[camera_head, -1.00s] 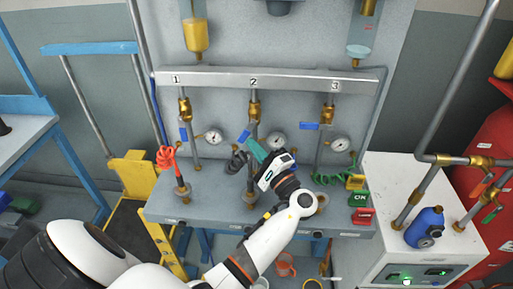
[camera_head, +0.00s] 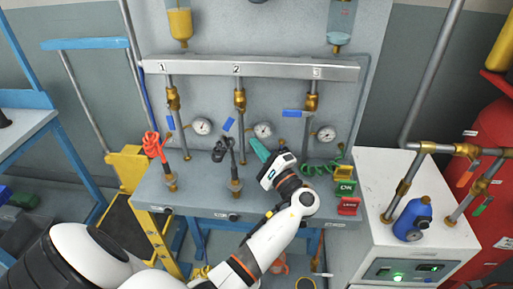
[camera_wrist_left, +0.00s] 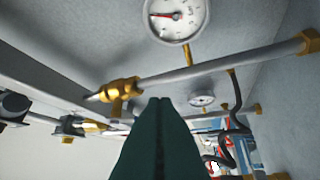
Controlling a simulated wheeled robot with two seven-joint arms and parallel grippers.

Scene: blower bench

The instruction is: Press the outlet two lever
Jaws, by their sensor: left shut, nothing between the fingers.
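The outlet two lever (camera_head: 228,124) is a small blue handle on the brass-fitted pipe under the number 2. It is tilted, its upper end to the right. My left gripper (camera_head: 259,149) has teal fingers that are shut and empty. Its tips are right of and below the lever, apart from it in the picture, just below the outlet two gauge (camera_head: 263,130). In the left wrist view the shut fingers (camera_wrist_left: 158,140) point toward pipes, with a brass fitting (camera_wrist_left: 121,90) and a gauge (camera_wrist_left: 178,18) above them. I cannot make out the blue lever there. My right gripper is not in view.
Outlet one's blue lever (camera_head: 170,122) hangs upright; outlet three's (camera_head: 292,113) lies level. A dark coiled hose (camera_head: 220,151) is left of my gripper and a green one (camera_head: 322,168) is right. Green (camera_head: 345,188) and red (camera_head: 348,206) buttons sit at the bench's right.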

